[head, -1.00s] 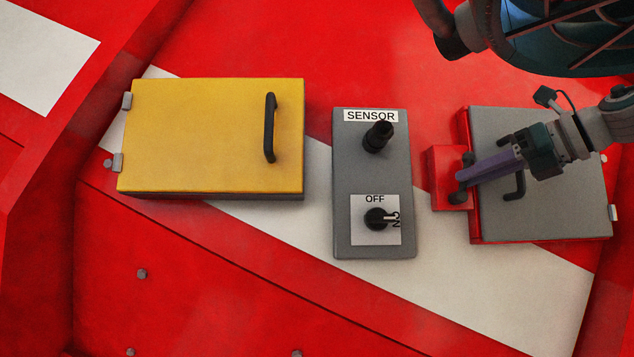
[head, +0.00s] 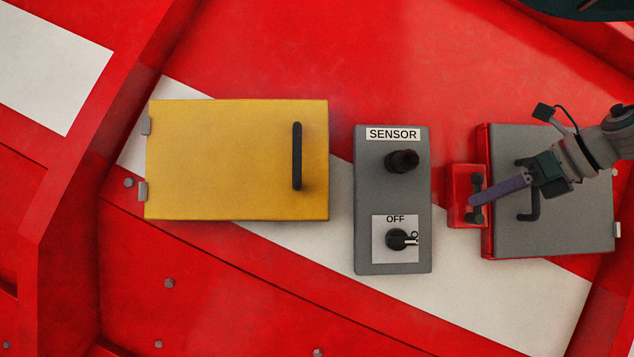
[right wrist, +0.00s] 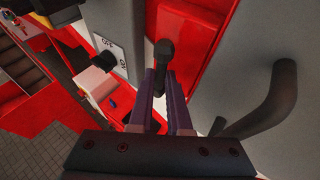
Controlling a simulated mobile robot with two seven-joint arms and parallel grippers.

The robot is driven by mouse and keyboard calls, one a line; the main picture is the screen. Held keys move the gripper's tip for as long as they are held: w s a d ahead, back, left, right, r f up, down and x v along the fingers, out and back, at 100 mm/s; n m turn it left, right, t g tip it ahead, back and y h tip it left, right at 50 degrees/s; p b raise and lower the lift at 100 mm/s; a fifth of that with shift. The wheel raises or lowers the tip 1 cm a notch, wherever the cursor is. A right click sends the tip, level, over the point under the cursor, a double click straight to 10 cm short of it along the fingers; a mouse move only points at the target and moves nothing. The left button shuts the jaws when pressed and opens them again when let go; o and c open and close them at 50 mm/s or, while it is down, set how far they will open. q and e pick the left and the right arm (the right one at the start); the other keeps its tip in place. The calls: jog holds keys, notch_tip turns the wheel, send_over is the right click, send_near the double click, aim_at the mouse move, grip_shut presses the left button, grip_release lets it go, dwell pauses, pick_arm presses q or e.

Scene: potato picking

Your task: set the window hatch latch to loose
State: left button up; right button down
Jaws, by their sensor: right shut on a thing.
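The window hatch is a grey panel (head: 565,235) with a red edge, at the right in the head view. A black bent handle (head: 532,208) is on it. At its left edge is a red block (head: 459,196) with a dark latch (head: 477,184) standing roughly upright. My right gripper (head: 474,202) reaches in from the right, its purple fingers at the latch's lower part. In the right wrist view the fingers (right wrist: 159,100) are closed on the dark latch knob (right wrist: 163,52), in front of the red block (right wrist: 187,45). My left gripper is out of view.
A grey sensor box (head: 365,190) with a black connector and an OFF switch (head: 398,240) stands left of the hatch. A yellow hatch (head: 225,160) with a black handle is further left. The hatch handle (right wrist: 265,105) is close to the right of my right fingers.

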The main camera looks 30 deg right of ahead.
jog(key=shift+s+r, duration=0.1)
dwell(0.3)
jog(key=c, duration=1.1)
grip_release()
jog(key=shift+o, duration=1.2)
